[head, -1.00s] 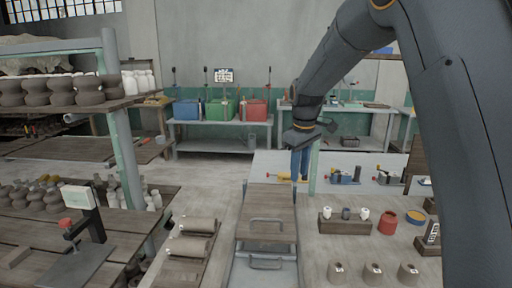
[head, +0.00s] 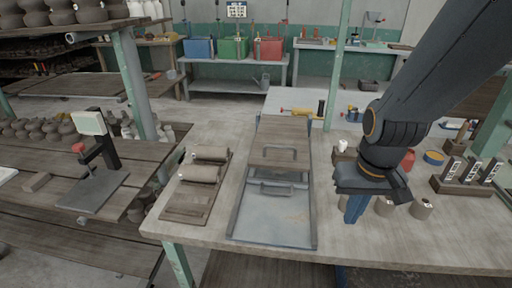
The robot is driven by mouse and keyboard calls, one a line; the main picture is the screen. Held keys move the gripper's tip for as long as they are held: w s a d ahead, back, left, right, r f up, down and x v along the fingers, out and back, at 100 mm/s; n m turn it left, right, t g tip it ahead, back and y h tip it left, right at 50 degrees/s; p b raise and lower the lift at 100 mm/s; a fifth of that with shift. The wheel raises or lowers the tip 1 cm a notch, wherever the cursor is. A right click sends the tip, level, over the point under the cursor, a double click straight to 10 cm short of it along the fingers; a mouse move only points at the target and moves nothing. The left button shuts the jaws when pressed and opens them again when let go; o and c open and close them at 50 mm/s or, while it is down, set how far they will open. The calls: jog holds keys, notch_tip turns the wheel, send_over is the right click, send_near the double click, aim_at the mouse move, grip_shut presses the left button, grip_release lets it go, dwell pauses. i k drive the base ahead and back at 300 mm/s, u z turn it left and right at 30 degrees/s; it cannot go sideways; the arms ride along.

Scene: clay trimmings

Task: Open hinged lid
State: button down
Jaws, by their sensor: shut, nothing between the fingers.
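A wooden lid-like panel (head: 284,133) with a grey bar handle (head: 280,154) covers the far part of a long grey metal tray (head: 272,218) on the table. A second bar handle (head: 277,188) sits just in front of the panel's near edge. The near part of the tray is bare. I cannot make out the hinge or whether the panel is raised. My gripper (head: 354,209) points down with its blue fingers shut and empty. It is to the right of the tray, apart from both handles.
A wooden board with clay rolls (head: 199,173) lies left of the tray. The table's (head: 400,250) near strip is clear. A green post (head: 336,85) rises behind.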

aim_at(281, 142)
jog(key=k, duration=0.5)
jog(key=z, duration=1.1)
jog(key=i, duration=0.9)
jog(key=u, duration=2.15)
